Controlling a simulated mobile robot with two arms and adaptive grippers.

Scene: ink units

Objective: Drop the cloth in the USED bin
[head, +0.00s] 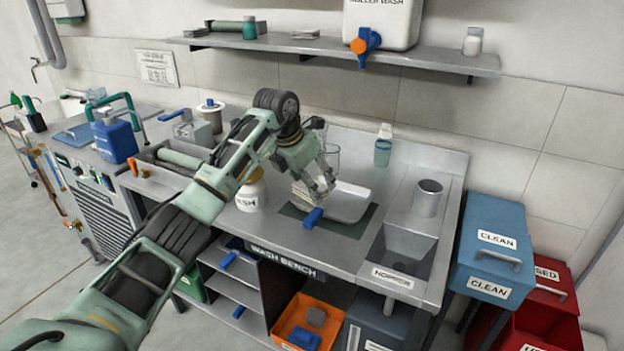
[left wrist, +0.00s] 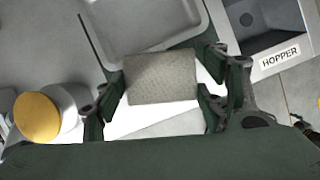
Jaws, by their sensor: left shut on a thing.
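My left gripper (head: 318,188) is over the wash bench, above the pale tray (head: 350,203). In the left wrist view, its fingers (left wrist: 160,92) are shut on the grey-beige cloth (left wrist: 160,78), which spans between them. In the head view the cloth is hard to make out behind the fingers. The red USED bin (head: 552,276) stands at the far right, partly cut off by the frame, well away from the gripper. My right gripper is not in view.
The blue CLEAN bin (head: 490,265) stands between the wash bench and the USED bin. The hopper (head: 405,243) is set in the bench's right end. A yellow-lidded wash jar (head: 248,195) and a teal bottle (head: 383,148) stand near the tray. A shelf (head: 440,60) runs above.

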